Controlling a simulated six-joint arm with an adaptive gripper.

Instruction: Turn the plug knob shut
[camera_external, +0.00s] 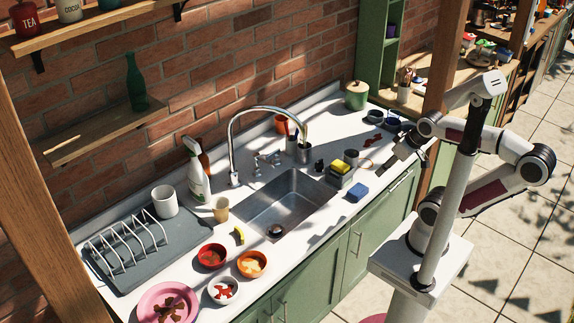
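The sink (301,190) is a steel basin set in the white counter. A dark round fitting (276,230) shows at its near left end; I cannot tell whether it is the drain or the plug. Small tap handles (264,160) stand behind the basin, by the curved faucet (232,140). A small dark object (319,166) stands at the basin's back right; I cannot tell whether it is the plug knob. My gripper (398,151) is above the counter's right part, well right of the sink. Its fingers are too small to show whether they are open.
A yellow-topped sponge holder (340,171) and a blue sponge (358,192) lie between my gripper and the sink. A metal cup (303,153) stands behind the basin. A spray bottle (196,172), bowls (252,265) and a dish rack (125,245) are on the left.

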